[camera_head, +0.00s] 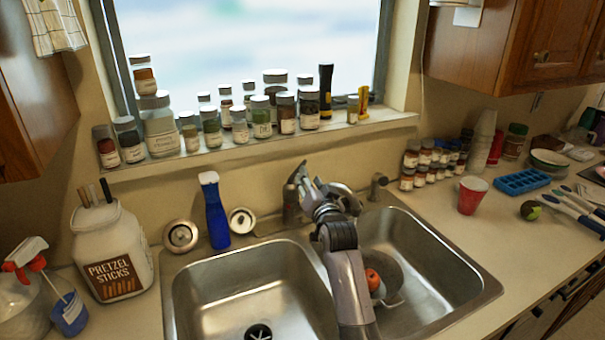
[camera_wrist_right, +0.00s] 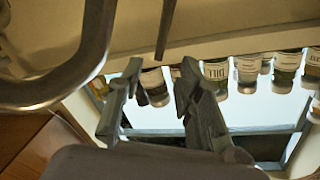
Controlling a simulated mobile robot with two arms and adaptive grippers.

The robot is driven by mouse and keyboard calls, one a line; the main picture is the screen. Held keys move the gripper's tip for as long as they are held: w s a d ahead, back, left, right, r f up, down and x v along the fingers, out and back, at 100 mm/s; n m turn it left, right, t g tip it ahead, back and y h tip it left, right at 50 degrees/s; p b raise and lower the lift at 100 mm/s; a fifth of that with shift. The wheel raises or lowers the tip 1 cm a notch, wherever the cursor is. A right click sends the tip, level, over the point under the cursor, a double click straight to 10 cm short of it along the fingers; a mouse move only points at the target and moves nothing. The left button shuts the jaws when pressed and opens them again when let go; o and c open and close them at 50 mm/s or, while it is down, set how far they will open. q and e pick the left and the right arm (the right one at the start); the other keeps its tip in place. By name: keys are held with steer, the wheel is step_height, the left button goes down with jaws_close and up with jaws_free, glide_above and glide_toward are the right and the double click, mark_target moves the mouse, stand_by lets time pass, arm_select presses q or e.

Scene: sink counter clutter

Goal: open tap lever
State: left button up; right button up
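The tap (camera_head: 290,207) stands at the back of the double sink, behind the divider, mostly hidden by my right arm. In the wrist view, which is upside down, its curved metal spout (camera_wrist_right: 62,92) fills the upper left. A thin dark bar, probably the tap lever (camera_wrist_right: 166,28), points down from the top edge. My right gripper (camera_head: 299,177) is at the top of the tap. In the wrist view my right gripper (camera_wrist_right: 160,72) has its two fingers apart, with the bar's tip just beyond the gap between them. I cannot tell whether they touch. My left gripper is not in view.
Jars (camera_head: 262,115) line the window sill behind the tap. A blue bottle (camera_head: 216,212) stands left of the tap. A pan (camera_head: 388,283) with a red-orange item (camera_head: 373,280) lies in the right basin. The left basin (camera_head: 245,295) is mostly empty.

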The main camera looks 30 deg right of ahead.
mark_target(303, 164)
steer(key=b+x, duration=0.5)
steer(key=x, duration=0.3)
steer(key=shift+w+f, duration=0.15)
steer(key=shift+w, duration=0.15)
steer(key=shift+w+d, duration=0.1)
steer(key=shift+w, duration=0.1)
steer(key=shift+r, duration=0.2)
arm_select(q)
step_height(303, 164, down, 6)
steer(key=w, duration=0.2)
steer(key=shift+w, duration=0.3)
arm_select(e)
jaws_close()
